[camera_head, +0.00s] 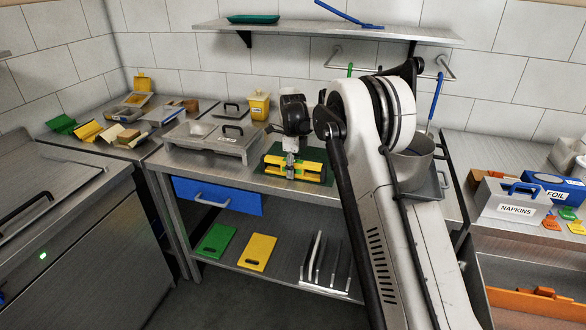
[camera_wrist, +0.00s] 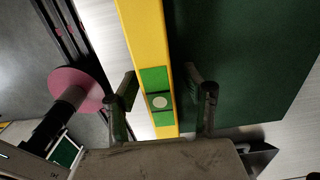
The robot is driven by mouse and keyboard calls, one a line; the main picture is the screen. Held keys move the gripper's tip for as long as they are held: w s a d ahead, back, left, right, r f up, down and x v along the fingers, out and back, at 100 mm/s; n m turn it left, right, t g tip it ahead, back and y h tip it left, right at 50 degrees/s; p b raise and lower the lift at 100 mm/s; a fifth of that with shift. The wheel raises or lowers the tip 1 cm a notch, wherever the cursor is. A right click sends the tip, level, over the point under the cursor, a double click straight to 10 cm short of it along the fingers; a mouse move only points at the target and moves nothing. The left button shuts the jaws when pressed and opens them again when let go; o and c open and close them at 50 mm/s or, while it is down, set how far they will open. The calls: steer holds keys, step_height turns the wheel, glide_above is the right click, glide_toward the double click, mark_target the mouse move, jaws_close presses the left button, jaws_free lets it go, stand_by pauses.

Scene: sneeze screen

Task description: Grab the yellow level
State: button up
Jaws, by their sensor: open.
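The yellow level (camera_head: 308,169) lies on a dark green mat (camera_head: 323,162) on the steel counter, below my gripper (camera_head: 291,167). In the wrist view the level (camera_wrist: 144,37) is a long yellow bar with a green section and a pale round vial. My gripper (camera_wrist: 161,82) is open there, with one finger on each side of the bar. Clear gaps show between the fingers and the bar. Whether the fingers are down at the level's height cannot be told. The level's near end is hidden behind the gripper body in the wrist view.
A steel lidded pan (camera_head: 205,143) stands left of the mat, with a yellow container (camera_head: 259,105) behind. A pot (camera_head: 413,163) stands to the right, partly behind my arm. A shelf (camera_head: 340,32) hangs above. A pink disc (camera_wrist: 82,91) shows left of my fingers in the wrist view.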

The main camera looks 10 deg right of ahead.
steer(key=shift+f, duration=0.2)
jaws_close()
steer(key=shift+r, duration=0.2)
steer(key=shift+r, duration=0.25)
steer(key=r, duration=0.3)
steer(key=shift+s+a+r, duration=0.2)
steer(key=shift+a+r, duration=0.05)
steer(key=shift+r, duration=0.05)
steer(key=s+a+r+b, duration=0.1)
steer(key=s+a+r, duration=0.5)
steer(key=s+a, duration=0.1)
steer(key=shift+a+r, duration=0.3)
steer(key=shift+a, duration=0.45)
steer(key=shift+s, duration=0.1)
